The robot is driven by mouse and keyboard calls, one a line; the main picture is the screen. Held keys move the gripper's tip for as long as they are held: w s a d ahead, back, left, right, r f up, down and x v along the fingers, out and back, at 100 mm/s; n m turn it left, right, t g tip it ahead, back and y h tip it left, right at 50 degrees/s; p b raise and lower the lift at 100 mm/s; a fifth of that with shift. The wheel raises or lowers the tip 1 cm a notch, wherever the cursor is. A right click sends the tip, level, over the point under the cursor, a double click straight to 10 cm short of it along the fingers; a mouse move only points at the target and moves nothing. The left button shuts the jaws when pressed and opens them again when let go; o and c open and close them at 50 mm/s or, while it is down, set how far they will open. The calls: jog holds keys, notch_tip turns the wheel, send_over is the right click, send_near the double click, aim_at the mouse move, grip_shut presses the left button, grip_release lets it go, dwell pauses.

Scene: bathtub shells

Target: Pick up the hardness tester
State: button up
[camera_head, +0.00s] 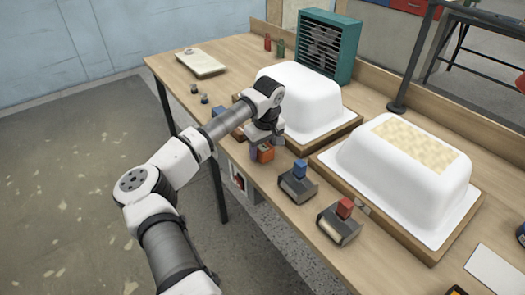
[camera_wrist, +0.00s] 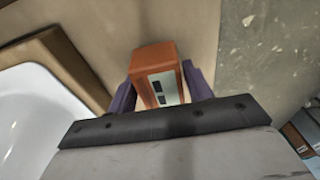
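The hardness tester appears to be the small orange box (camera_head: 265,153) near the table's front edge. In the wrist view the orange box (camera_wrist: 154,57) shows a pale face with dark display windows. My gripper (camera_head: 266,147) points down over it, with one purple finger on each side. Whether the box rests on the table or is slightly raised cannot be told. Its lower part is hidden.
A white tub shell (camera_head: 300,95) on a wooden board stands just behind my gripper, and another (camera_head: 400,175) stands to the right. A blue-topped device (camera_head: 298,182) and a red-topped one (camera_head: 340,220) sit right along the front edge. A clipboard (camera_head: 201,63) lies at the far left.

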aim_at(263, 145)
jog(key=c, duration=0.8)
jog(key=shift+o, duration=0.2)
notch_tip(263, 145, up, 20)
jog(key=b, duration=0.2)
